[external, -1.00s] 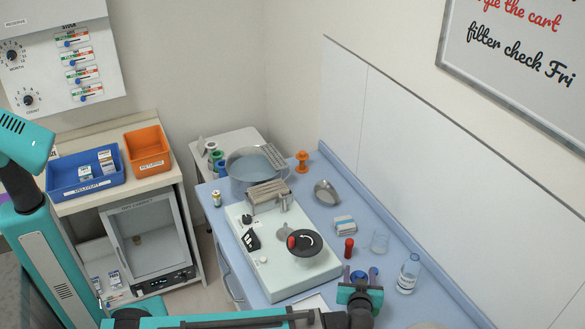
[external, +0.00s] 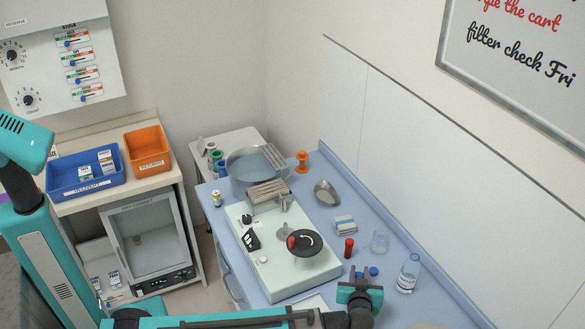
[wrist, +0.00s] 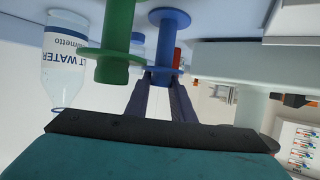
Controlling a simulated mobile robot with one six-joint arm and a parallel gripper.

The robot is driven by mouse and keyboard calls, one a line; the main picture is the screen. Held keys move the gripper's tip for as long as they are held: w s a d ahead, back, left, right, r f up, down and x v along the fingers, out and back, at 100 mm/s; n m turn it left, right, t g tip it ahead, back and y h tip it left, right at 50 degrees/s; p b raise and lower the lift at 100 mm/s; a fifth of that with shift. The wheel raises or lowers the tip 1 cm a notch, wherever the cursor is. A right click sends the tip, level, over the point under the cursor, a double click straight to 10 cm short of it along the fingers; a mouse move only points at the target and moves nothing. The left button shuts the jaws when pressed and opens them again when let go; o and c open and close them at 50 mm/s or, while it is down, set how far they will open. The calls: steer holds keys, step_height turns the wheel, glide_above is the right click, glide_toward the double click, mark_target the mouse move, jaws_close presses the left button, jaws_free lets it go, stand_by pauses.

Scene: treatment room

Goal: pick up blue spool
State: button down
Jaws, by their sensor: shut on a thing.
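The blue spool (wrist: 169,45) stands in the middle of the wrist view, with a wide flange at each end. My gripper (wrist: 162,82) has its two dark fingers at the spool's near end and is shut on it. In the external view my gripper (external: 362,284) is at the counter's front right, with small blue parts of the spool (external: 373,271) showing above it. The fingers hide part of it, and I cannot tell whether it is clear of the counter.
A green spool (wrist: 112,40) is close on the left of the blue one in the wrist view. A water bottle (external: 408,273), glass beaker (external: 380,241) and red cylinder (external: 349,248) stand nearby. A balance-like device (external: 285,255) is to the left. An orange spool (external: 302,162) stands farther back.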

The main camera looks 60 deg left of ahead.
steer(key=shift+f, duration=0.2)
steer(key=shift+r+b, duration=0.7)
steer(key=shift+r, duration=0.95)
steer(key=shift+s+r+b, duration=0.15)
steer(key=shift+s+b, duration=0.2)
steer(key=shift+s, duration=0.85)
steer(key=s+b, duration=0.3)
steer(key=b, duration=0.3)
steer(key=shift+d+b, duration=0.15)
steer(key=shift+b, duration=0.25)
steer(key=b, duration=0.4)
steer(key=shift+s+r, duration=0.1)
steer(key=shift+s, duration=0.15)
steer(key=s+b, duration=0.2)
steer(key=b, duration=0.5)
steer(key=shift+r+b, duration=0.1)
steer(key=shift+b, duration=0.2)
